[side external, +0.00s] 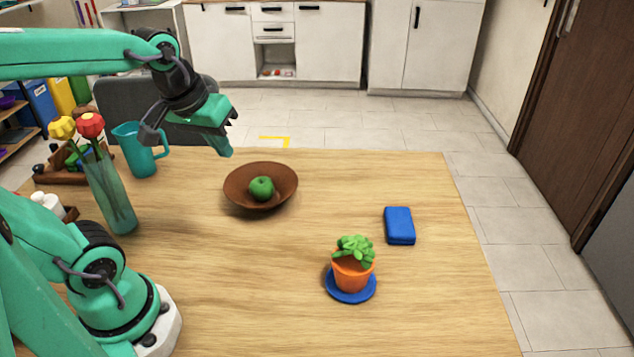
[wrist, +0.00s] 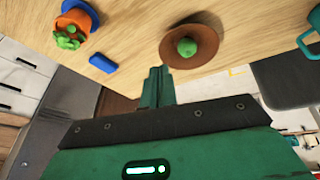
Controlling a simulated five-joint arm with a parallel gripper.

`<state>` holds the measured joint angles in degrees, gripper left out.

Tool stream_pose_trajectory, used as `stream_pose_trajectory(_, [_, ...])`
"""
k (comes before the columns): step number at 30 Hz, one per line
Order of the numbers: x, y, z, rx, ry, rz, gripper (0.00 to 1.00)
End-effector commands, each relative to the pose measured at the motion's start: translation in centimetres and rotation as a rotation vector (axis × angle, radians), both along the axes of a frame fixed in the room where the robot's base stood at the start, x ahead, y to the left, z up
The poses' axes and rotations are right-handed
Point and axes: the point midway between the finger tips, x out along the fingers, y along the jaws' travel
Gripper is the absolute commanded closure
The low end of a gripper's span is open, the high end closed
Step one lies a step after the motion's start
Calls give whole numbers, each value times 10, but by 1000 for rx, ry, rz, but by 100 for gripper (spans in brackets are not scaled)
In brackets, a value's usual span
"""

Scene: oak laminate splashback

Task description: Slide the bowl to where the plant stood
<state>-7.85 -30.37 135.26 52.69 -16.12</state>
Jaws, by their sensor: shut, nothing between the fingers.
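The brown bowl (side external: 240,181) stands on the table with a green apple (side external: 261,188) in it. The bowl (wrist: 207,50) and apple (wrist: 187,47) also show in the wrist view, beyond the fingertips. The plant (side external: 354,264) is a green succulent in an orange pot on a blue saucer (side external: 349,296), toward the front right of the table. It shows at the upper left of the wrist view (wrist: 70,32). My gripper (side external: 226,150) is shut and empty, in the air above and to the left of the bowl. Its closed fingers show in the wrist view (wrist: 157,72).
A blue box-like object (side external: 399,226) lies right of the plant. A teal jug (side external: 140,149) and a glass vase (side external: 111,195) with flowers stand at the left. A wooden tray (side external: 68,176) is at the far left. The table between bowl and plant is clear.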

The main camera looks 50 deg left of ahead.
Motion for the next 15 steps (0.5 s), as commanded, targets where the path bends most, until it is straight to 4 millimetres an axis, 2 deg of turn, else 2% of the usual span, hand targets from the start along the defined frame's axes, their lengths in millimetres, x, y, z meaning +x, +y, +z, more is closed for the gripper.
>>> stream_pose_trajectory(8, [36, 47, -9, -108, 78, 384, 100])
stream_pose_trajectory(15, [60, 94, -27, -191, 136, 719, 100])
